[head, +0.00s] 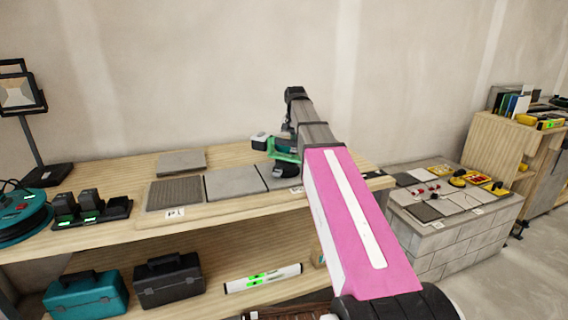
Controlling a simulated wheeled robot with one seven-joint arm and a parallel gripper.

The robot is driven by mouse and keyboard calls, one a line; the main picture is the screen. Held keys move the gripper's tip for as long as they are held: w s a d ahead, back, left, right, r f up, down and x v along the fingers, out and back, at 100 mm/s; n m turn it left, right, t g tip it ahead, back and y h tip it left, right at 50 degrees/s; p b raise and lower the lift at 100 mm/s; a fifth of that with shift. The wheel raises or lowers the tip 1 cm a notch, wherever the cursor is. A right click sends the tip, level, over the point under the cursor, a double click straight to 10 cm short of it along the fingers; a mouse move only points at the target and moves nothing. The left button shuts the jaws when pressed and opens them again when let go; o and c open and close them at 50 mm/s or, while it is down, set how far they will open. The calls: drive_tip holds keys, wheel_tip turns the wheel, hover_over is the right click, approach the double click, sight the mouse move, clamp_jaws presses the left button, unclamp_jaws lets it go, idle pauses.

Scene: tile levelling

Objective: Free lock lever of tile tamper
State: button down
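A green power tool with a white and dark block at its left end, which looks like the tile tamper (286,154), is on the workbench among the grey tiles. A dark round part (285,172) shows just below it. My pink arm reaches over the bench and covers the tool's right side. The lock lever cannot be made out. My gripper is hidden behind the far end of my arm, so its fingers and any contact with the tool do not show.
Grey tiles (235,182) lie in a row on the workbench (110,182). A charger with batteries (90,208), a teal reel (22,215) and a work lamp (22,95) stand left. Toolboxes (168,280) and a level (262,279) sit below. A block-built stand (455,240) is at right.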

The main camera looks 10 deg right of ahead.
sight(294, 149)
drive_tip(key=shift+f, duration=1.7)
idle(0.6)
drive_tip(key=shift+r, duration=0.1)
drive_tip(key=shift+r, duration=3.45)
